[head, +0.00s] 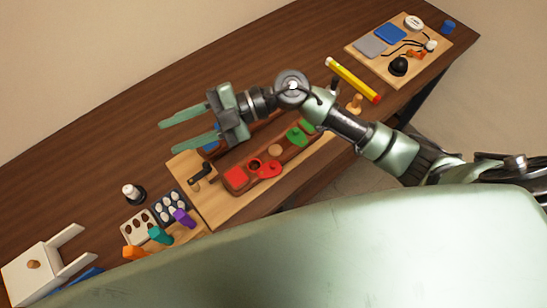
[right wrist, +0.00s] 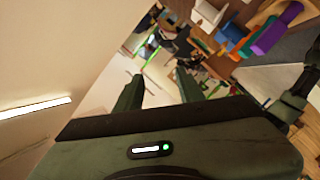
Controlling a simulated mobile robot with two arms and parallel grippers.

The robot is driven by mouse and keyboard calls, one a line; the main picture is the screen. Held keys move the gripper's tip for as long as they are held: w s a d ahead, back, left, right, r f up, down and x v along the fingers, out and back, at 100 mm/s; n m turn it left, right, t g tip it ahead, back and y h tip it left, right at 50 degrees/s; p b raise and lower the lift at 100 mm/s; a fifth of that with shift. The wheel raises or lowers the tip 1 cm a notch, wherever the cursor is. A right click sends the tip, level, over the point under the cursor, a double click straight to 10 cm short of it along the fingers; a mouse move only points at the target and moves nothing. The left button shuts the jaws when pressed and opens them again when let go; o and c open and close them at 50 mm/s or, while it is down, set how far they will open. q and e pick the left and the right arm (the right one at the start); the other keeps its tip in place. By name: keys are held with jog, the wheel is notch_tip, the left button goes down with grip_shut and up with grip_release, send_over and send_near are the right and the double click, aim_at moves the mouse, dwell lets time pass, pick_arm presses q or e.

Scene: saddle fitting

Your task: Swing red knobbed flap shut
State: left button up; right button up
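The red knobbed flap (head: 269,170) lies at the front edge of a long reddish-brown box (head: 290,153). It appears swung out beside a dark round opening (head: 254,163); its exact angle is too small to tell. My right gripper (head: 171,136) is open and empty, up and left of the flap, with its fingers pointing left. It hangs above the back of the board and hides part of what is behind it. Its two spread fingers also show in the right wrist view (right wrist: 160,76), with nothing between them. My left gripper is not in view.
A red square (head: 236,177) and green pieces (head: 296,135) sit along the same box. A dark handle (head: 203,174) stands at the wooden board's left. The back of the table is clear.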

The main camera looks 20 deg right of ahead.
jog(key=s+d+f+n+g+h, duration=0.1)
jog(key=d+f+g+h, duration=0.2)
jog(key=d+f+h, duration=0.4)
jog(key=m+h, duration=0.1)
jog(key=h, duration=0.6)
send_near(273, 163)
jog(key=f, duration=0.2)
jog(key=shift+g+y, duration=0.3)
jog(key=p+x, duration=0.3)
jog(key=x, duration=0.3)
jog(key=shift+s+f, duration=0.15)
jog(key=shift+f, duration=0.05)
jog(key=shift+a+f, duration=0.1)
jog(key=shift+f, duration=0.3)
grip_shut()
